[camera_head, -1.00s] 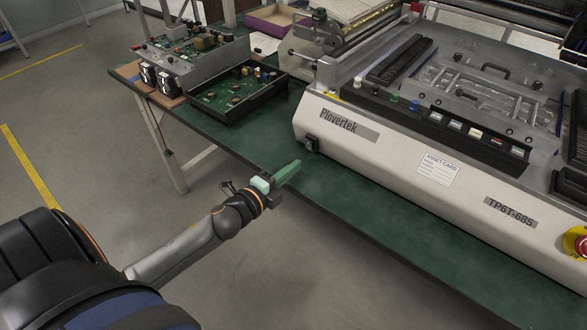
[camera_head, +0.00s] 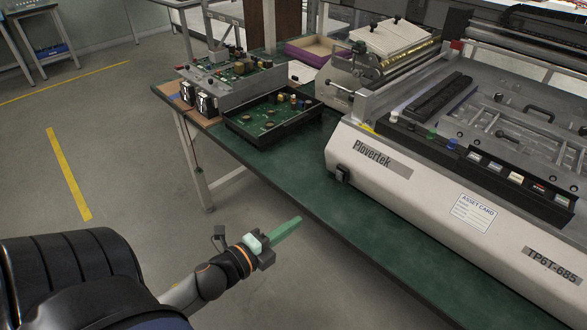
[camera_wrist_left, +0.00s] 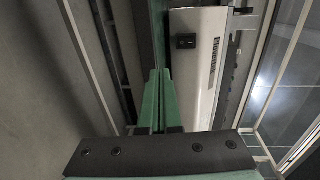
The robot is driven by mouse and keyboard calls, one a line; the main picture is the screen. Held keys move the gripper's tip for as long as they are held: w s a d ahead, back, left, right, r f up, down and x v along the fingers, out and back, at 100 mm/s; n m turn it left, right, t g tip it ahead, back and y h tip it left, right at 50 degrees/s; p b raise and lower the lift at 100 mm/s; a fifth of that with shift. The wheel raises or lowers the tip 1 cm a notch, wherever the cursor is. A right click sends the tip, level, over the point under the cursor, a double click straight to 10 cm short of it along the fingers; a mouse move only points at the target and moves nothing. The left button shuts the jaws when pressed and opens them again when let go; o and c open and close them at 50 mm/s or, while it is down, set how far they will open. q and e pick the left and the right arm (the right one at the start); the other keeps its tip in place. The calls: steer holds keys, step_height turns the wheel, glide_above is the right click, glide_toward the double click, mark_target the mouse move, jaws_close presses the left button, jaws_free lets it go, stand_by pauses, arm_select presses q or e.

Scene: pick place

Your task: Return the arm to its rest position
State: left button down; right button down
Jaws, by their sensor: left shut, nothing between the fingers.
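My left gripper (camera_head: 287,229) has green fingers, which are closed together with nothing between them. In the head view it is off the front edge of the green-topped table (camera_head: 260,185), over the grey floor and apart from the table. In the left wrist view the shut green fingers (camera_wrist_left: 158,100) point toward the table edge and the white machine. My left forearm comes in from the lower left of the head view. My right gripper does not show in either view.
A large white Plovertek machine (camera_head: 400,187) fills the right of the table. A black tray with a green circuit board (camera_head: 270,115) sits near the table's left end, with a test panel (camera_head: 237,85) behind it. Open floor (camera_head: 130,180) with yellow lines lies at left.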

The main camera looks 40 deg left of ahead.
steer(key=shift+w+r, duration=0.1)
